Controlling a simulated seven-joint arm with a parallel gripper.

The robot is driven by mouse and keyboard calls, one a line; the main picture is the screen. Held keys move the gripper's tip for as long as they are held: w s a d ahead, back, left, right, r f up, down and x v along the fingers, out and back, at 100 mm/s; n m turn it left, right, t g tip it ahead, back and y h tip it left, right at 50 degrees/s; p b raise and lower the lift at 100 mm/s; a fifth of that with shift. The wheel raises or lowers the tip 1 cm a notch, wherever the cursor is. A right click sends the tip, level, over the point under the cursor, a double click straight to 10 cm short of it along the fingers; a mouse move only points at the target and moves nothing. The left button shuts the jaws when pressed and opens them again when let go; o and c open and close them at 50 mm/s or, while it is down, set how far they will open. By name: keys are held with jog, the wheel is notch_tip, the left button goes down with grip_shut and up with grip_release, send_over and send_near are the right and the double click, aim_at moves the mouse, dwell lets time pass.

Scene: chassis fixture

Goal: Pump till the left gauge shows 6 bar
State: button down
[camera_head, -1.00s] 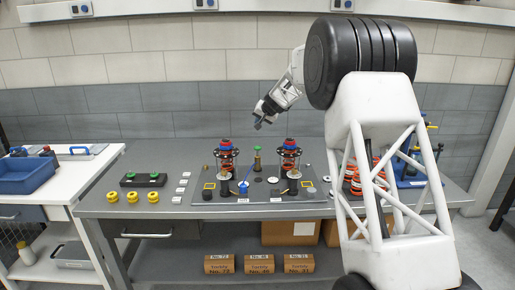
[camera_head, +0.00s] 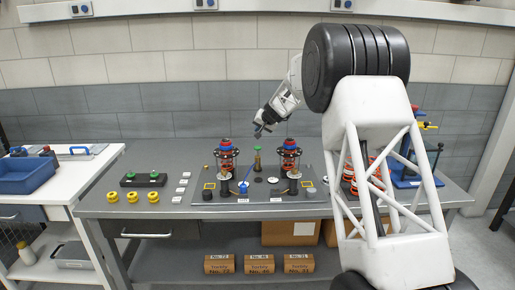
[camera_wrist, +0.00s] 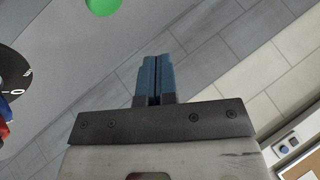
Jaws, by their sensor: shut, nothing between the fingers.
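My gripper (camera_head: 257,134) hangs above the middle of the bench panel, apart from it. Its blue fingers (camera_wrist: 155,78) are closed together and empty in the wrist view. A green-topped brass post (camera_head: 257,161) stands below it, between two caged spring units. A round green top also shows at the upper edge of the wrist view (camera_wrist: 103,5). The left unit (camera_head: 226,158) and right unit (camera_head: 289,158) have red and blue tops. Part of a black marked dial (camera_wrist: 12,82) shows at the left of the wrist view. I cannot read any gauge value.
A blue stand (camera_head: 408,172) is at the right, partly behind my arm. The back of the bench is clear.

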aim_at(258, 148)
jog(key=shift+f, duration=2.5)
jog(key=shift+f, duration=1.7)
dwell(2.3)
jog(key=shift+r, duration=0.1)
dwell(0.3)
jog(key=shift+r, duration=1.6)
